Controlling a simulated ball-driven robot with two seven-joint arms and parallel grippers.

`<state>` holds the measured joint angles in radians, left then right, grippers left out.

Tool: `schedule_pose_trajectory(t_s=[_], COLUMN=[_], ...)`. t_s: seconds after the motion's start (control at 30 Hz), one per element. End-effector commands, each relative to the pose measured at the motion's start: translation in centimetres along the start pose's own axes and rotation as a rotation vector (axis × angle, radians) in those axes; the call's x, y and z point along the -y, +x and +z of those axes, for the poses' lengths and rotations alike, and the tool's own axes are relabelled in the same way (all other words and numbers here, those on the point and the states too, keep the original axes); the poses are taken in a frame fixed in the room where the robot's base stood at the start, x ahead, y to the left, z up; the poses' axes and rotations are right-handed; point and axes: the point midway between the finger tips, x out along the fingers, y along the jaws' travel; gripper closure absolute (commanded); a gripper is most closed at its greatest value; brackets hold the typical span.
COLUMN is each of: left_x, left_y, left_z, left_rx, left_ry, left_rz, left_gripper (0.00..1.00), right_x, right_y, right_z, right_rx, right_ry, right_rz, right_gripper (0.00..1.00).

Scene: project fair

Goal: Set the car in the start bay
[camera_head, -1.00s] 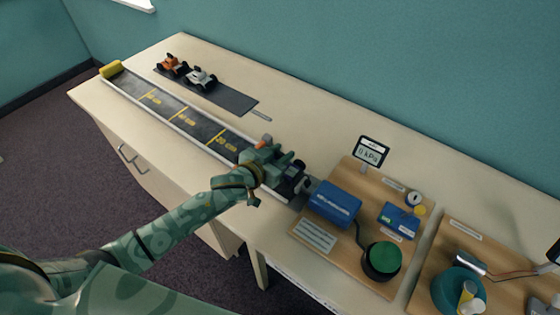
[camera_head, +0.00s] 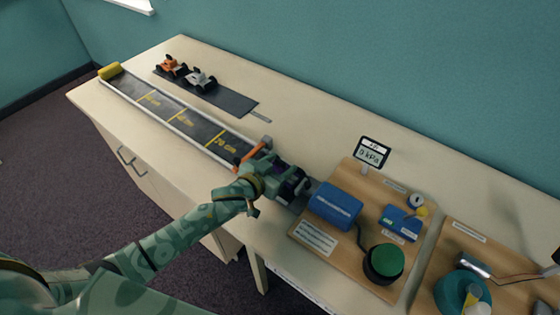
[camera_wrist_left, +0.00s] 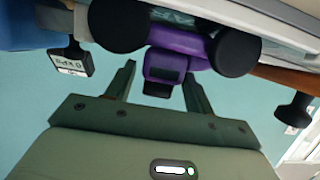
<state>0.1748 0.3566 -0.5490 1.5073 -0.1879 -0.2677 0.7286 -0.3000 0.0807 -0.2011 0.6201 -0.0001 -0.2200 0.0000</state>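The car, purple with black wheels, shows at the top of the left wrist view (camera_wrist_left: 178,42). In the head view it is mostly hidden by my left gripper (camera_head: 279,176), at the right end of the dark track (camera_head: 185,115), just left of the blue box (camera_head: 335,204). In the left wrist view my gripper's fingers (camera_wrist_left: 160,78) stand apart on either side of a purple part of the car, with a gap at the left finger. The start bay is largely covered by the gripper and car. My right gripper is not seen.
An orange bar (camera_head: 249,156) crosses the track beside my gripper. An orange car (camera_head: 172,67) and a white car (camera_head: 201,80) stand on a dark strip behind the track.

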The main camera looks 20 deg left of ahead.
Motion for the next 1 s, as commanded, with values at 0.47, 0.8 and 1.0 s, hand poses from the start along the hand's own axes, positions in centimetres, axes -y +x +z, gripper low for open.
schedule_pose_trajectory(t_s=[0.47,0.8,1.0], left_x=[0.0,0.0,0.0], left_y=[-1.8,-9.8,-12.0], left_z=[-1.7,-1.7,-1.6], left_rx=[-0.009,-0.01,-0.011], left_ry=[-0.001,-0.002,0.0], left_rz=[0.002,0.002,0.002], left_gripper=[0.48,0.48,0.48], right_x=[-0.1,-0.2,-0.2], right_y=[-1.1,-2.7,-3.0], right_z=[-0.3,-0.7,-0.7], right_rx=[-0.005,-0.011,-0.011], right_ry=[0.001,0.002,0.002], right_rz=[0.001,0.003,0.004], right_gripper=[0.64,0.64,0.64])
